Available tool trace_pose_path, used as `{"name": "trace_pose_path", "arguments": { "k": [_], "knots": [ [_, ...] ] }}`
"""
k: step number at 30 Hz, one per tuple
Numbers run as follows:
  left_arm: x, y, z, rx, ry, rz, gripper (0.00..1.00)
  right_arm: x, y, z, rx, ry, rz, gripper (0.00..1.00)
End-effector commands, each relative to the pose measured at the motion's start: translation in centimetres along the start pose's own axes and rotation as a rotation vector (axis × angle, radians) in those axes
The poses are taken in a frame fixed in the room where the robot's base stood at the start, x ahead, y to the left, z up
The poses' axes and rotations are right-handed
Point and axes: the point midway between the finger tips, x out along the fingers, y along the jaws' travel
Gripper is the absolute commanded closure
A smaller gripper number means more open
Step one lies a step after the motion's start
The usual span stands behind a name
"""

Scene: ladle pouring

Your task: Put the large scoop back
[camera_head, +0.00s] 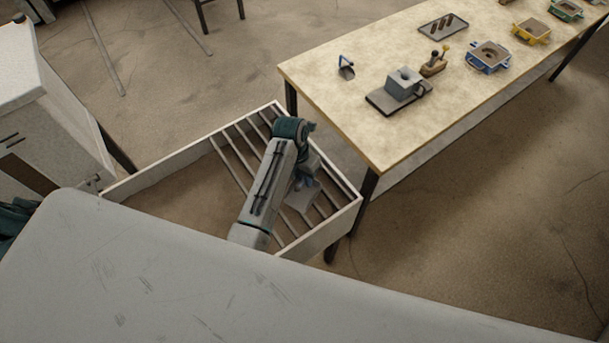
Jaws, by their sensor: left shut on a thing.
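My left gripper (306,176) is over the slatted right part of a white-walled sand bin (345,212), pointing down. It is shut on what looks like the large scoop (299,199), a grey piece with a bit of blue near the fingers. The arm hides part of the scoop, and I cannot tell whether it touches the slats. A small scoop with a blue handle (346,66) lies on the table near its left end. My right gripper is out of view.
A long pale table (355,120) stands behind the bin. It holds a grey block-shaped mould (403,86), a wooden tool (434,65), a dark tray (443,26) and several coloured flasks, including a blue one (489,56). A white cabinet (50,95) stands left.

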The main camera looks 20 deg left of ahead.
Motion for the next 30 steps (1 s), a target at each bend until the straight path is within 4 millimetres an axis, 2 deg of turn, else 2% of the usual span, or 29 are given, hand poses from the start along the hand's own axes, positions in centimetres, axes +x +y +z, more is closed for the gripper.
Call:
{"name": "trace_pose_path", "arguments": {
  "k": [13,24,25,27,28,30],
  "knots": [
    [0.4,0.1,0.0,0.000,0.001,0.000,1.00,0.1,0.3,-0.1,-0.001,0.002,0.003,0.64],
    [1.1,0.3,0.0,0.000,0.000,0.000,1.00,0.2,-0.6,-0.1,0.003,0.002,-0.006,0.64],
    [1.1,0.2,0.0,0.000,-0.001,0.000,0.85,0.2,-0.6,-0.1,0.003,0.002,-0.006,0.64],
    [1.1,0.2,0.0,0.000,-0.001,0.000,0.71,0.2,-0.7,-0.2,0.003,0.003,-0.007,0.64],
    [1.1,0.2,0.0,0.000,-0.001,0.000,0.65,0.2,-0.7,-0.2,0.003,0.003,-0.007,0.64],
    [1.1,0.2,0.0,0.000,0.000,0.000,0.63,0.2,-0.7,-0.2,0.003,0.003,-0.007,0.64]
  ]
}}
